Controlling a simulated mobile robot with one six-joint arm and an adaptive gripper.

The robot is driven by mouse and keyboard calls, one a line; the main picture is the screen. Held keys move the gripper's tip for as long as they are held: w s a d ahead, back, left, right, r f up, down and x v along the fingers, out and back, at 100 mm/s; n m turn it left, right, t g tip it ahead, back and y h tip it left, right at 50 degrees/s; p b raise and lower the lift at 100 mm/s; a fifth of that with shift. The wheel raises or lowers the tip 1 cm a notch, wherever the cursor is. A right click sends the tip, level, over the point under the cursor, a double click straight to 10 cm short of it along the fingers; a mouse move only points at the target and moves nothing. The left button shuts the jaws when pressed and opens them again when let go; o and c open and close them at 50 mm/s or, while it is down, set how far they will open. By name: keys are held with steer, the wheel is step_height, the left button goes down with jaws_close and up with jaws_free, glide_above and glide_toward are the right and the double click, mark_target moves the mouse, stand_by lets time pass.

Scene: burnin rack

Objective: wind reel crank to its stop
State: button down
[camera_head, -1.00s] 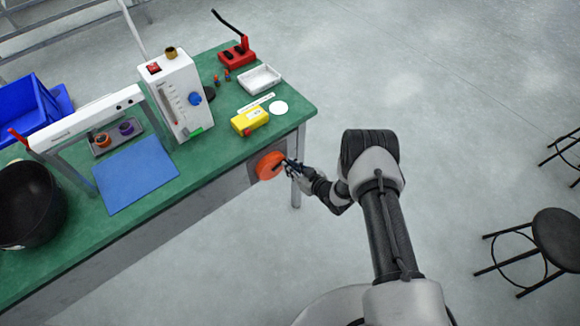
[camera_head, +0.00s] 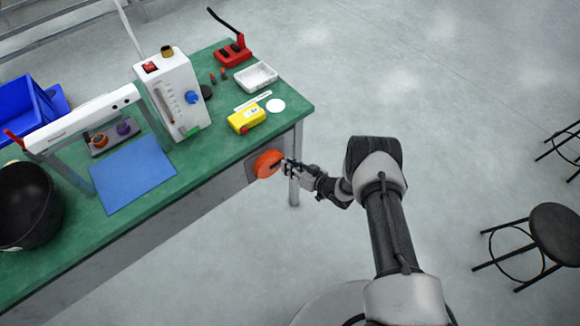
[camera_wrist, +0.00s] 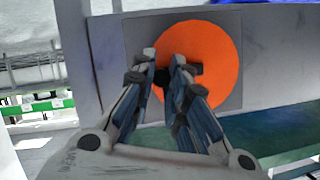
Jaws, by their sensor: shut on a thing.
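The orange reel disc (camera_head: 268,164) is mounted on a grey plate on the front face of the green-topped bench, near its right corner. It also shows in the wrist view (camera_wrist: 215,50), facing me. My gripper (camera_head: 286,166) is at the right side of the disc. In the wrist view my gripper (camera_wrist: 168,66) is shut on a dark crank handle (camera_wrist: 192,72) in front of the disc. The fingers hide part of the handle, so its exact angle is hard to tell.
The green bench (camera_head: 215,150) carries a white instrument (camera_head: 172,95), a yellow box (camera_head: 246,119), a white tray (camera_head: 255,76) and a blue mat (camera_head: 133,175). A black stool (camera_head: 553,230) is at the right; the floor between is clear.

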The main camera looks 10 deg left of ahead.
steer(key=c, duration=1.6)
jaws_free()
steer(key=v, duration=1.2)
steer(key=shift+w+r, duration=0.1)
